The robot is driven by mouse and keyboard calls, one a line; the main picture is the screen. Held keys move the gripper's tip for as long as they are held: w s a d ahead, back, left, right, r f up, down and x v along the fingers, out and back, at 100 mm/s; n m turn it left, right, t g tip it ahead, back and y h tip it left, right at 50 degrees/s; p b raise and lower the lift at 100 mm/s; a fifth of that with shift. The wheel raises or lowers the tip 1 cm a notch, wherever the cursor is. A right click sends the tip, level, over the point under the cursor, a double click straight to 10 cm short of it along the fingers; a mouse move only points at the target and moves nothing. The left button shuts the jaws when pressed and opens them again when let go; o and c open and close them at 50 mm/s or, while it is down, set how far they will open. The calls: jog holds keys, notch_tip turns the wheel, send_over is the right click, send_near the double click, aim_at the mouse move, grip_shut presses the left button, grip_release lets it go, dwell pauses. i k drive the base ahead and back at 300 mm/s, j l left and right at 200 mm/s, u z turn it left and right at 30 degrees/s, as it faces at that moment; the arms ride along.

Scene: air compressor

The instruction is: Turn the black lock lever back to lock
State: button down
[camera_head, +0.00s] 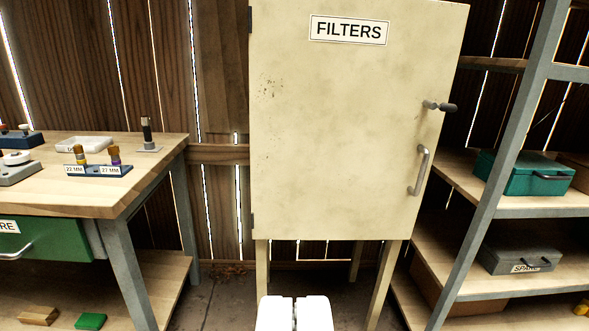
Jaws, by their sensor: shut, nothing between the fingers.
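The black lock lever (447,107) sticks out to the right from a grey pivot near the right edge of the cream cabinet door (335,140) labelled FILTERS. It lies roughly level, tilted slightly down to the right. A grey pull handle (418,170) is fixed upright below it. The door appears closed. My gripper (294,312) shows as two white fingers at the bottom middle, shut and empty. It is below and to the left of the lever, apart from the cabinet.
A wooden workbench (150,170) with sockets and a green drawer stands at left. At right, a shelf unit (520,205) holds a green toolbox (522,172) and a grey SPARE box (520,258); its slanting post is close to the lever's side. Floor shows between them.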

aim_at(450, 108)
jog(key=i+l+z, duration=0.25)
jog(key=l, duration=0.2)
jog(key=i+l+z, duration=0.25)
jog(key=i+l, duration=0.1)
jog(key=i, duration=0.05)
